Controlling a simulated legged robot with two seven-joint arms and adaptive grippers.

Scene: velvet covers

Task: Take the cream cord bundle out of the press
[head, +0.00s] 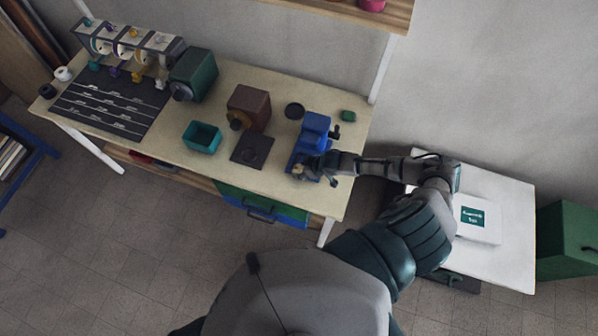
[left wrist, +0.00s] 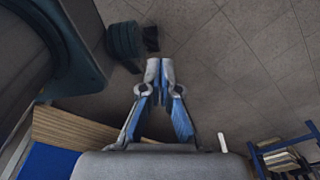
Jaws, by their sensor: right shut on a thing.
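The blue press (head: 314,130) stands near the right end of the workbench. My right arm reaches in from the right, and its gripper (head: 308,171) is at the low front part of the press. A small cream-tan thing, seemingly the cream cord bundle (head: 298,171), shows at the fingertips. The right gripper is shut on it; the fingers are small and partly hidden, and I cannot tell whether the bundle is clear of the press. My left gripper (left wrist: 160,68) shows in the left wrist view, fingertips together and empty, above the floor. It is not in the head view.
The workbench (head: 240,176) also holds a brown machine (head: 249,107), a dark green machine (head: 194,74), a teal bin (head: 202,137) and a black slotted mat (head: 112,104). A small green block (head: 347,116) lies right of the press. A white table (head: 515,230) stands at right.

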